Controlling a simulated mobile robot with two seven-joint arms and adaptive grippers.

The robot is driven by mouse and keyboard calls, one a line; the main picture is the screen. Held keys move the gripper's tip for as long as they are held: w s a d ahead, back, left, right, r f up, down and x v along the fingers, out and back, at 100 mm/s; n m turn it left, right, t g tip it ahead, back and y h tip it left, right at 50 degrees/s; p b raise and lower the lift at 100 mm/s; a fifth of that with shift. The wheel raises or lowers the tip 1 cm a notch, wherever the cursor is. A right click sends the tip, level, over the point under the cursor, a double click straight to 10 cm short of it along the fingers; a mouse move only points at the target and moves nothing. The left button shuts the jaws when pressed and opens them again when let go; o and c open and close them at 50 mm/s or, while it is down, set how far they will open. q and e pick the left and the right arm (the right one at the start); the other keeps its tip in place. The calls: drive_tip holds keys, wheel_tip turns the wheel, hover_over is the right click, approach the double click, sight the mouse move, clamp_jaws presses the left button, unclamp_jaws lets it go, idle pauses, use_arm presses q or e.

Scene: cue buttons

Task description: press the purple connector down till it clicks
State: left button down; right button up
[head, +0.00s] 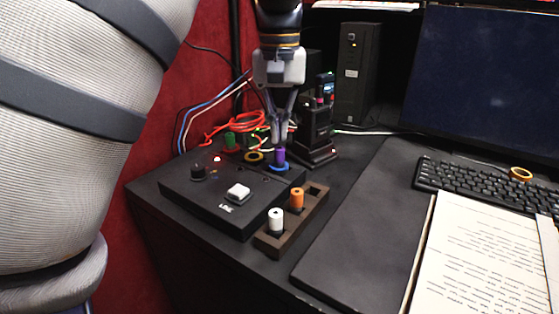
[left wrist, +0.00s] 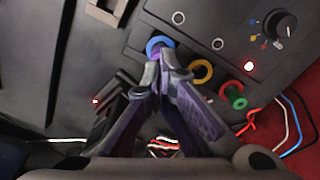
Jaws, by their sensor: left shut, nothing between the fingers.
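The purple connector (head: 280,156) stands upright in a blue ring (head: 279,168) at the back right of the black panel box (head: 222,204). In the left wrist view the purple connector (left wrist: 156,52) is partly hidden by my fingers, with the blue ring (left wrist: 159,41) around it. My left gripper (head: 279,141) is shut and empty, pointing down right above the connector's top. In the left wrist view its fingertips (left wrist: 160,72) overlap the connector; I cannot tell if they touch it. My right gripper is not in view.
A green connector (head: 230,141) and a yellow ring (head: 254,157) are left of the purple one. A dark block holds white (head: 276,218) and orange (head: 297,198) plugs in front. A black device (head: 318,120) stands close behind on the right. Loose cables (head: 226,121) lie behind.

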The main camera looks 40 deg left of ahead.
sight(279, 148)
use_arm(q)
drive_tip(key=shift+f, duration=1.3)
drive_tip(key=shift+r, duration=3.55)
